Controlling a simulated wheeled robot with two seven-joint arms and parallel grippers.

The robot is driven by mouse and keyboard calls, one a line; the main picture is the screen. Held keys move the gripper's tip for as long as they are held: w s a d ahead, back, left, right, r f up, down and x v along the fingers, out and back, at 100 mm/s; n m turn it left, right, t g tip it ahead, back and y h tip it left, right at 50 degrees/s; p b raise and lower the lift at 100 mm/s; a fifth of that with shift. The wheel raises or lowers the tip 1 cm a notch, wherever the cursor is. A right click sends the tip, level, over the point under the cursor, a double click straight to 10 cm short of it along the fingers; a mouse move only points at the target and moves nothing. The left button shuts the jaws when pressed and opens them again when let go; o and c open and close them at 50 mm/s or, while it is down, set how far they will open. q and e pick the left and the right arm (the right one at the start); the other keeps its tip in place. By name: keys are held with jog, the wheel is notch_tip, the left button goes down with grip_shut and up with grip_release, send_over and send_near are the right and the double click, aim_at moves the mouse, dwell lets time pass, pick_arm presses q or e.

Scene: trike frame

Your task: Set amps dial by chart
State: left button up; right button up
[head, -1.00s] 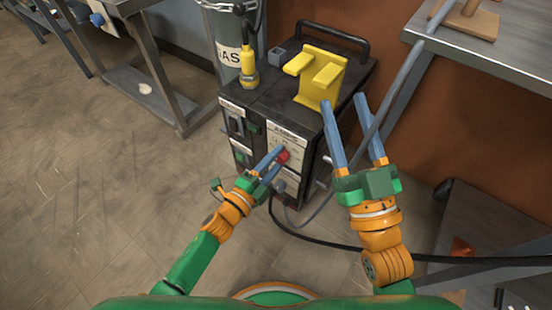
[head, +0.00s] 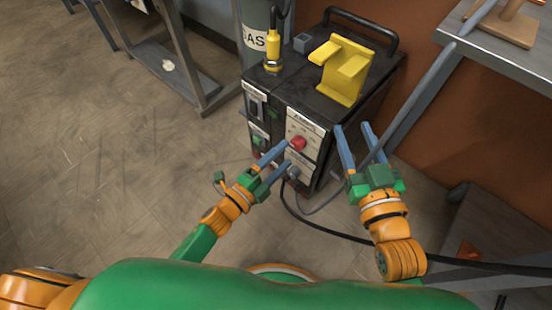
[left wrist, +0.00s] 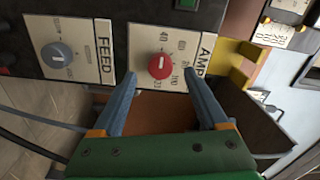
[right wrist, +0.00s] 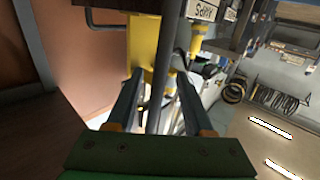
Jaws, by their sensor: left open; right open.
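The red amps dial (head: 298,143) sits on a pale scaled plate on the front of the dark welder (head: 318,103). In the left wrist view the red dial (left wrist: 160,66) is next to the AMPS label (left wrist: 207,48). It has a small pale mark; I cannot tell the exact setting. My left gripper (head: 288,154) is open, its fingertips just short of the dial, apart from it and holding nothing. My right gripper (head: 353,127) is open and empty by the welder's right side. I cannot make out a readable chart.
A grey feed dial (left wrist: 58,55) sits beside the amps plate. A yellow bracket (head: 345,78) stands on the welder. A gas cylinder (head: 256,55) is behind it, a grey table (head: 490,55) to the right. A dark cable runs along the floor.

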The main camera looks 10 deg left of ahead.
pick_arm(q)
jog(key=v, duration=0.2)
jog(key=shift+s+a, duration=0.2)
jog(key=shift+s, duration=0.05)
pick_arm(e)
jog(key=f+g, duration=0.2)
jog(key=f, duration=0.1)
jog(key=s+d+f+g+h, duration=0.1)
jog(key=f, duration=0.1)
